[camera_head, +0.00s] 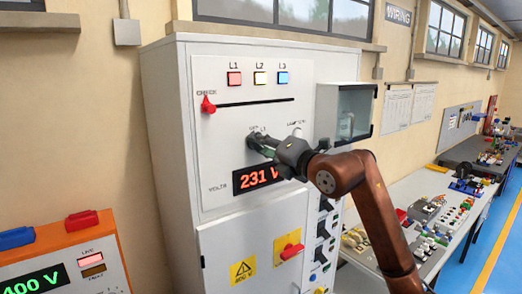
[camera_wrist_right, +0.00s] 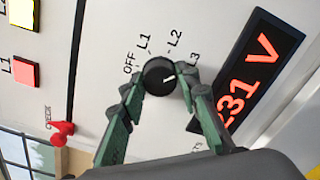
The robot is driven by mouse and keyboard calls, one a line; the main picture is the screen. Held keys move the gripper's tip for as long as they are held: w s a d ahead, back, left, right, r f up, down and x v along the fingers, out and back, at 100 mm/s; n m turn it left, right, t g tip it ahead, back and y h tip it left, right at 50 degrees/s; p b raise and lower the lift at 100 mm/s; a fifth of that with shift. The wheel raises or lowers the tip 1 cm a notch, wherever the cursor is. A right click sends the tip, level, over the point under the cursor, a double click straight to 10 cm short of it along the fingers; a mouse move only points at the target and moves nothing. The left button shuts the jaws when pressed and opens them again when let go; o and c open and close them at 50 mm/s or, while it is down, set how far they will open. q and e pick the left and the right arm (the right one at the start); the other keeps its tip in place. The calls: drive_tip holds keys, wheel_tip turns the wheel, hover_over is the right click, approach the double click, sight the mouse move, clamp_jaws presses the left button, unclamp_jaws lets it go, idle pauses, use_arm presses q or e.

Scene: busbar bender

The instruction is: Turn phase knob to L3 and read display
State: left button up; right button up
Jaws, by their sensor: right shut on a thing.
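The phase knob (camera_wrist_right: 156,77) is a small black round knob on the white cabinet panel, with OFF, L1, L2 and L3 printed around it. Its white mark points to the right, closest to the L3 label (camera_wrist_right: 195,59). My right gripper (camera_wrist_right: 160,84) has its green fingers shut on the knob, one on each side. My left gripper is not in view.
A red CHECK slider (camera_head: 208,105) stands at the left of its slot. Lamps L1 (camera_head: 234,79), L2 (camera_head: 260,78) and L3 (camera_head: 283,78) are lit above. A red rotary switch (camera_head: 290,251) is below. An orange unit (camera_head: 104,235) stands left; a cluttered bench (camera_head: 450,185) is right.

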drive_tip(key=shift+m, duration=0.3)
drive_tip(key=o, duration=1.2)
drive_tip(key=shift+c, duration=0.2)
drive_tip(key=v, duration=1.2)
drive_tip(key=shift+f, duration=0.1)
